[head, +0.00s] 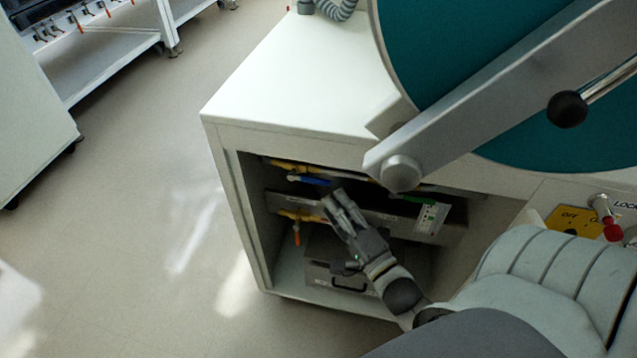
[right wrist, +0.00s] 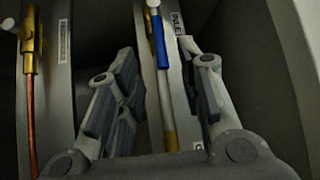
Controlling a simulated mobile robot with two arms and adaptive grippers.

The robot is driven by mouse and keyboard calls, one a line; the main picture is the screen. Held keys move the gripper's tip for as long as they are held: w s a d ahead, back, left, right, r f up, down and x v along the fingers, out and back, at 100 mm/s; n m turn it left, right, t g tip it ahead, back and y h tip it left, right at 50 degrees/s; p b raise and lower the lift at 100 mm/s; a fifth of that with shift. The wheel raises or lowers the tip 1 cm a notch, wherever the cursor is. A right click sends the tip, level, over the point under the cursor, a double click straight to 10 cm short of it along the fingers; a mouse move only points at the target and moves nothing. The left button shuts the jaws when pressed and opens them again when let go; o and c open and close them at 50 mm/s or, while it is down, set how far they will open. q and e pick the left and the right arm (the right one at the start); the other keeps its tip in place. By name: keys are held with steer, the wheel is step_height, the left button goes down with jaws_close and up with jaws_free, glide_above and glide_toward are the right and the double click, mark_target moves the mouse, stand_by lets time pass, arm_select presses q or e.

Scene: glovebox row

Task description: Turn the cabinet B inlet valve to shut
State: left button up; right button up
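A blue valve lever (head: 310,181) shows inside the open bay under the cabinet, running roughly along a pipe with yellow fittings. In the right wrist view the blue lever (right wrist: 159,42) stands beside a partly hidden label (right wrist: 178,20) reading "INLE". My right gripper (head: 333,194) is inside the bay, just below and right of the lever. In the right wrist view its fingers (right wrist: 162,75) are apart, with the lever line between them. I see no clear contact. My left gripper is not in view.
An orange valve lever (head: 297,234) hangs below the blue one. A green lever (head: 419,200) and a white-labelled unit (head: 431,218) lie to the right. A grey case (head: 322,272) sits on the bay floor. The cabinet top (head: 290,85) overhangs. Open floor (head: 170,200) lies left.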

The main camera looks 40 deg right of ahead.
mark_target(310, 180)
steer(key=w, duration=0.6)
steer(key=shift+w+d+r+b, duration=0.25)
steer(key=shift+w+r+b, duration=0.05)
steer(key=shift+w+r, duration=0.15)
steer(key=shift+s, duration=0.1)
jaws_close()
